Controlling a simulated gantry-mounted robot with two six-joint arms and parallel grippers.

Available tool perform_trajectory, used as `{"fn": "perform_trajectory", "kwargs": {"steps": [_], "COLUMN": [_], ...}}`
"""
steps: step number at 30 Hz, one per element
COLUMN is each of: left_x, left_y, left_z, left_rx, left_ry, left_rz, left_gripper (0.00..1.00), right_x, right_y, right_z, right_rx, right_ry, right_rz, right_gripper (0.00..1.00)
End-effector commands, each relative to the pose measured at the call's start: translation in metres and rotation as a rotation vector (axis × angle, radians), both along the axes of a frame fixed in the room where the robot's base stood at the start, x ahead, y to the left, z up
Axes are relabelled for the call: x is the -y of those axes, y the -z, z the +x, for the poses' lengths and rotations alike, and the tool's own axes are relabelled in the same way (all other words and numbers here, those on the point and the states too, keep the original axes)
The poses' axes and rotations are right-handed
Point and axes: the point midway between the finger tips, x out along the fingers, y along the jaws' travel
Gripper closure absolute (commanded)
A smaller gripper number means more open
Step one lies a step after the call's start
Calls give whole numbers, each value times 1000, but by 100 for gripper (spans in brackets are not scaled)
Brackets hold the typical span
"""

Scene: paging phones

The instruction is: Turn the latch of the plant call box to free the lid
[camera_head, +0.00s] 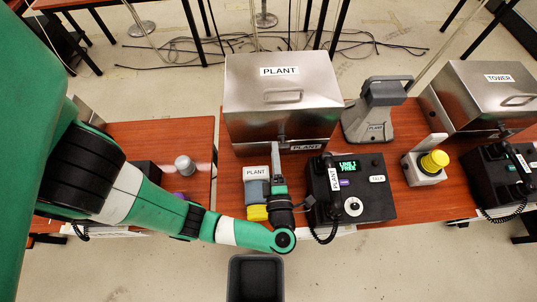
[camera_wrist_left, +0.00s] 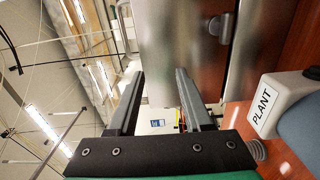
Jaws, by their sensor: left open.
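The plant call box (camera_head: 283,100) is a shiny metal box with a closed lid, a lid handle and a PLANT label, at the back middle of the table. Its latch (camera_head: 281,137) is a small dark piece at the middle of the front face. In the left wrist view a knob-like latch (camera_wrist_left: 220,25) shows on the metal face, right of the fingers. My left gripper (camera_head: 276,147) is just in front of the latch. In the left wrist view its two fingers (camera_wrist_left: 158,75) are apart with nothing between them. Contact with the latch does not show. My right gripper is not in view.
A grey-and-yellow PLANT button unit (camera_head: 256,188) stands close left of my gripper. A black phone console (camera_head: 352,190) is close right. A grey PLANT stand (camera_head: 375,110) and the TOWER box (camera_head: 485,92) are farther right. A dark bin (camera_head: 255,278) is in front.

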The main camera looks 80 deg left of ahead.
Motion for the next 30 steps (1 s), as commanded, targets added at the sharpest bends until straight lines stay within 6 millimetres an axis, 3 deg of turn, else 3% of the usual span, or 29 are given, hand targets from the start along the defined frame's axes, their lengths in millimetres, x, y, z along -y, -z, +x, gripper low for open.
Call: {"fn": "perform_trajectory", "kwargs": {"steps": [4,9,27,30], "left_x": [20,28,26,20], "left_y": [-13,-17,-17,-28], "left_z": [-17,-26,-27,-16], "left_rx": [1,0,1,54], "left_ry": [4,1,-9,-67], "left_rz": [1,0,0,-29], "left_gripper": [50,50,50,50], "right_x": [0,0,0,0], "right_y": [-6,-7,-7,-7], "right_z": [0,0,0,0], "right_rx": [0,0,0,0], "right_ry": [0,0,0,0], "right_rz": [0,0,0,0], "right_gripper": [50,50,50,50]}}
